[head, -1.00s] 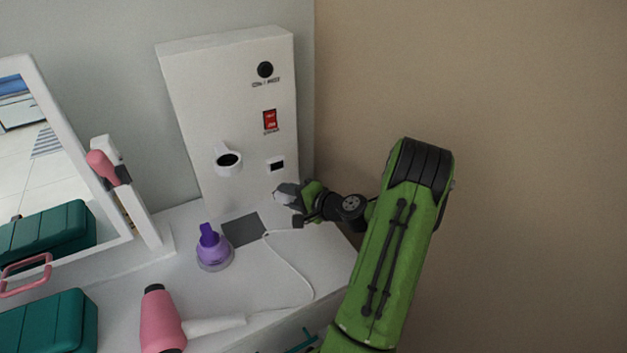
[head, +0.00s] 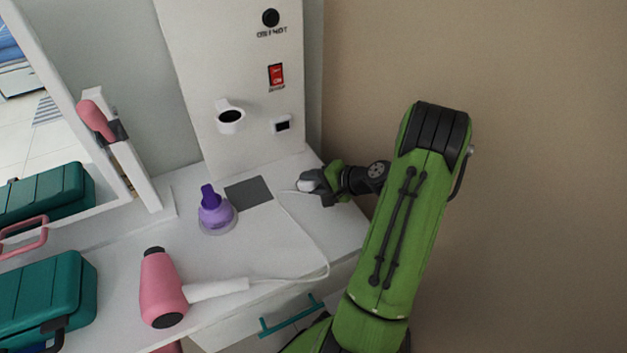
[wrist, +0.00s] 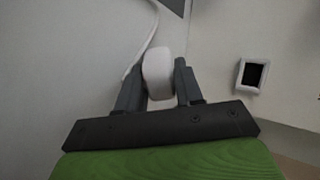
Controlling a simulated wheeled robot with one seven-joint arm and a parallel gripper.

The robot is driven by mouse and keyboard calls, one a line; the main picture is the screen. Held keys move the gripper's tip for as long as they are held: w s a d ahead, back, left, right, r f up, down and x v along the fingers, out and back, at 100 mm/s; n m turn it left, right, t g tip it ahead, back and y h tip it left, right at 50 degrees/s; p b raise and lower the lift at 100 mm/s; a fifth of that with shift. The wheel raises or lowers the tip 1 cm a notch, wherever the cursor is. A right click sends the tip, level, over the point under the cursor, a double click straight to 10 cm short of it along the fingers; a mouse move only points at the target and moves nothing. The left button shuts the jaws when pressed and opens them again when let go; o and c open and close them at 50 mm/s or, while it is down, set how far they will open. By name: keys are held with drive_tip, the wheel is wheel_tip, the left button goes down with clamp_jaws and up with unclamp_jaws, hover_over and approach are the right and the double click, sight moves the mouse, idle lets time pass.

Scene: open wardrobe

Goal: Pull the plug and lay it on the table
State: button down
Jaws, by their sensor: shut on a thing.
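The white plug (wrist: 158,75) is between the two dark fingers of my gripper (wrist: 157,82) in the wrist view. In the head view my gripper (head: 308,184) is shut on the plug (head: 305,186), low over the right part of the white table (head: 270,226). I cannot tell whether the plug touches the table top. The white cord (head: 315,240) runs from the plug across the table to the pink hair dryer (head: 161,285). The dark socket (head: 283,124) on the white panel is empty and apart from the plug; it also shows in the wrist view (wrist: 254,74).
A purple bottle (head: 213,208) stands left of a dark grey square (head: 248,191) on the table. A white ring holder (head: 230,117) juts from the panel. A teal case (head: 45,290) and a mirror are at left. A brown wall is at right.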

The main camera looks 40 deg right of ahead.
drive_tip(key=c, duration=0.7)
unclamp_jaws()
drive_tip(key=shift+o, duration=0.2)
drive_tip(key=shift+s+f, duration=0.1)
drive_tip(key=shift+f, duration=0.05)
drive_tip(key=shift+c, duration=0.5)
drive_tip(key=shift+o, duration=1.2)
drive_tip(key=shift+s, duration=0.1)
drive_tip(key=shift+c, duration=0.2)
drive_tip(key=shift+o, duration=0.2)
drive_tip(key=s+r+p, duration=0.3)
drive_tip(key=r+p, duration=0.2)
drive_tip(key=r, duration=0.2)
drive_tip(key=shift+d+r+p, duration=0.25)
drive_tip(key=shift+d+p, duration=0.15)
drive_tip(key=shift+f, duration=0.1)
